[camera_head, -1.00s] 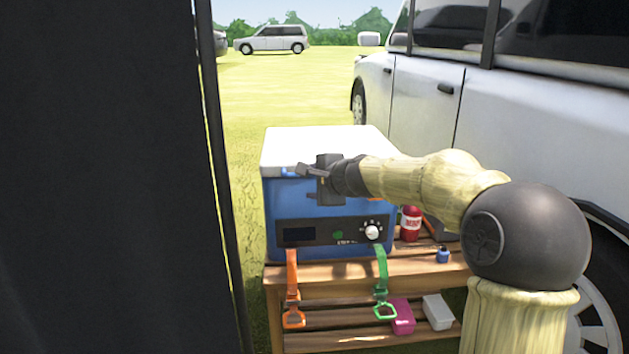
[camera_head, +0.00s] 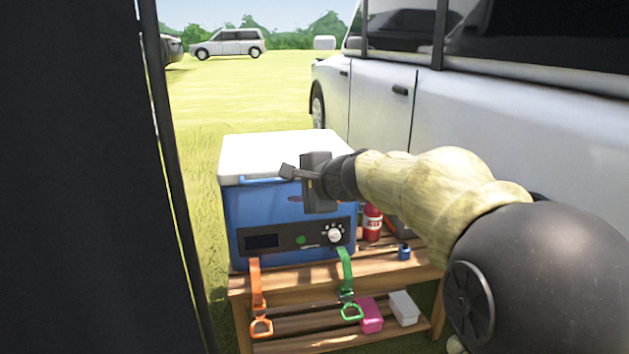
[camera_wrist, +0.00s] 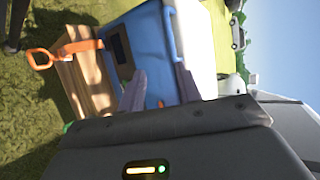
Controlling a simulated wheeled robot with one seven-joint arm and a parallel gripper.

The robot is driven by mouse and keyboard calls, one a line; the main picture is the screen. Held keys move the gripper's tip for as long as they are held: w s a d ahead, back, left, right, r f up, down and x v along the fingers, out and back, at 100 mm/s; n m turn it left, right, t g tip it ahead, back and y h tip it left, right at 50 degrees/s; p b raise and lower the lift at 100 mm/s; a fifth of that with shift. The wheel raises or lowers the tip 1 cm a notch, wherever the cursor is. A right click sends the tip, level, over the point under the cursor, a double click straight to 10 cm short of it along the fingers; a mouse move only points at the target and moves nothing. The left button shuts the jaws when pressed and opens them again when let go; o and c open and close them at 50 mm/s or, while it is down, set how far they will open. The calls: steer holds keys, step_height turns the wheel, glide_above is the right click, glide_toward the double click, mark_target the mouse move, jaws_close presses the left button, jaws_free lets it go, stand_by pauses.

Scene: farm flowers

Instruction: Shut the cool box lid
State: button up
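The cool box has a blue body (camera_head: 245,210) and a white lid (camera_head: 285,150), and stands on a wooden slatted bench. The lid lies flat across the top with no clear gap in the head view; I cannot tell if it is fully seated. A blue handle (camera_head: 262,180) shows at its front edge. My gripper (camera_head: 288,171) is in front of the box's upper front, near the lid edge. In the wrist view its two fingers (camera_wrist: 160,85) are apart with nothing between them, the blue body (camera_wrist: 150,40) behind them. Contact cannot be told.
The wooden bench (camera_head: 300,284) carries a red bottle (camera_head: 372,222) and a small blue jar (camera_head: 404,251). Orange (camera_head: 257,290) and green (camera_head: 345,275) straps hang in front. A pink box (camera_head: 370,315) and white box (camera_head: 404,308) sit below. A white car (camera_head: 480,130) stands close right.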

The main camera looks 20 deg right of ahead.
steer(key=p+v, duration=0.1)
steer(key=v, duration=0.5)
steer(key=shift+s+r+p, duration=0.15)
steer(key=shift+s+p, duration=0.05)
steer(key=shift+p, duration=0.1)
steer(key=s+f+n+g+h+p, duration=0.2)
steer(key=s+f+n+g+p, duration=0.25)
steer(key=s+n+p, duration=0.55)
steer(key=s+f+n+g+h+p, duration=0.3)
steer(key=s+n+g+p, duration=0.2)
steer(key=s+p, duration=0.55)
step_height(320, 180, up, 37)
steer(key=w+p, duration=0.1)
steer(key=p, duration=3.8)
steer(key=shift+w+a+r+n, duration=0.2)
steer(key=shift+w+n, duration=0.1)
steer(key=shift+n, duration=0.1)
steer(key=shift+w, duration=0.1)
